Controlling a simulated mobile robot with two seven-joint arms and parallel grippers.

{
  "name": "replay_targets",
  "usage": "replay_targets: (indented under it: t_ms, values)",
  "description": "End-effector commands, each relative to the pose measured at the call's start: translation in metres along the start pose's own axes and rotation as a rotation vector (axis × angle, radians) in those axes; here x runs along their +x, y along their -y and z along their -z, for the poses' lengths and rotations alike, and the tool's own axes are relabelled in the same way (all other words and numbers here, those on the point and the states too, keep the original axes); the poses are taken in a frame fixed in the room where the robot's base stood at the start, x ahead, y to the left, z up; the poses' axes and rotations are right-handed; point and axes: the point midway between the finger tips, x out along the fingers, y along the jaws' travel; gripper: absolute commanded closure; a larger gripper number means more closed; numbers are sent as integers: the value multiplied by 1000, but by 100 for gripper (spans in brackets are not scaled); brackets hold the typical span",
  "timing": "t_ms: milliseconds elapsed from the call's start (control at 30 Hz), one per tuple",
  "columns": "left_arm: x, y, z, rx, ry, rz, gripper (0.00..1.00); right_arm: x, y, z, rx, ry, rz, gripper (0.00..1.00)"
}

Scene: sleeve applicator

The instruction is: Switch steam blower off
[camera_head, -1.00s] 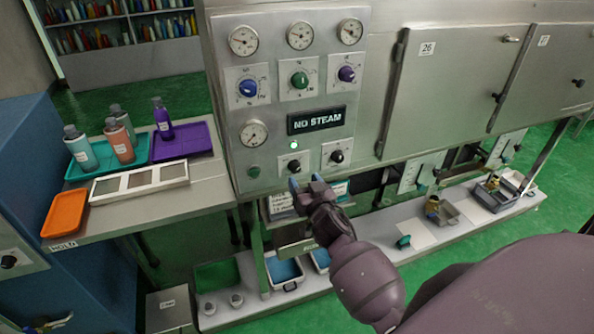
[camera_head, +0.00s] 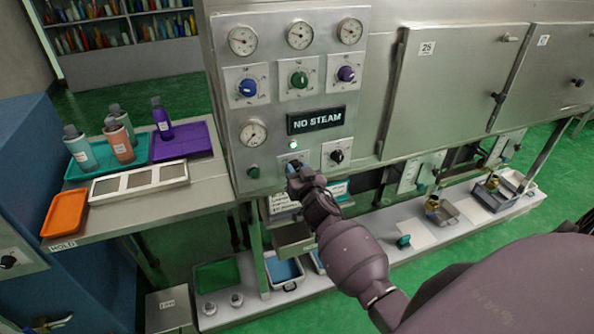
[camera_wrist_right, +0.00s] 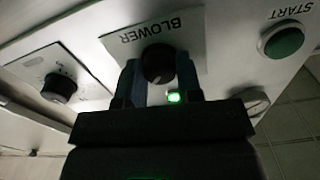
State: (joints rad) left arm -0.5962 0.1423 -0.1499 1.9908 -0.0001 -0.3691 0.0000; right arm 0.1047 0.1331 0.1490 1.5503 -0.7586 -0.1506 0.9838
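The black blower knob (camera_wrist_right: 158,63) sits on a plate marked BLOWER in the right wrist view. In the head view the gripper mostly hides it. A small green light (camera_head: 293,144) beside it is lit and also shows in the wrist view (camera_wrist_right: 174,97). My right gripper (camera_head: 294,168) is at the panel. Its two blue fingers (camera_wrist_right: 159,84) stand apart, one on each side of the knob. I cannot tell whether they touch it. The display (camera_head: 316,120) reads NO STEAM. My left gripper is not in view.
Another black knob (camera_head: 337,156) is close on the right. The green START button (camera_wrist_right: 284,42) is on the panel's left. Gauges and three coloured knobs are above. A table with bottles and trays (camera_head: 66,213) stands left, and a low shelf (camera_head: 420,240) runs below.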

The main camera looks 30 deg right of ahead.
Motion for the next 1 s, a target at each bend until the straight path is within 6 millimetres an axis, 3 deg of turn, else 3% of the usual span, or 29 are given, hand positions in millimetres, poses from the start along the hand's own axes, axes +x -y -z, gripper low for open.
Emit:
replay_targets:
  t_ms: [33, 100, 467, 1000]
  values:
    - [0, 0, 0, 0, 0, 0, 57, 0, 0, 0, 0, 0, 0, 80]
    - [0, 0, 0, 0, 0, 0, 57, 0, 0, 0, 0, 0, 0, 90]
    - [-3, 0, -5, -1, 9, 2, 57, 0, 0, 0, -59, 0, 0, 90]
    - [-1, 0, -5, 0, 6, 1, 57, 0, 1, 0, -499, 0, 0, 90]
